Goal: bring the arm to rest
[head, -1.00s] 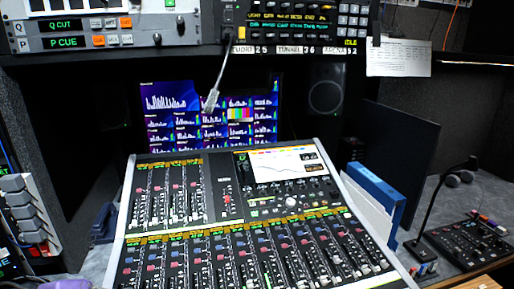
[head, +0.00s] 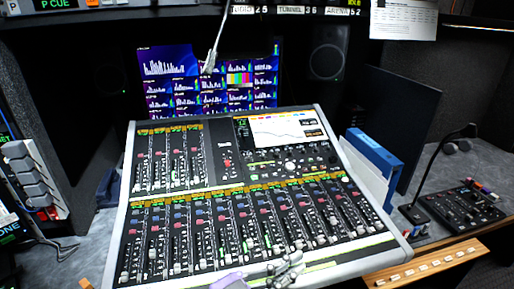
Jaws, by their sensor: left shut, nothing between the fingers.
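My left gripper (head: 287,268) shows at the bottom middle of the head view, over the front edge of the mixing console (head: 128,190). Its fingers are shut with nothing between them. A pale part of my left arm enters beside it from the bottom edge. I cannot tell whether the gripper touches the console or hovers just above it. My right gripper is not in view.
A blue-edged binder (head: 374,157) stands right of the console. Further right are a gooseneck microphone (head: 436,180) and a small control box (head: 462,212). Grey desk shows left of the console.

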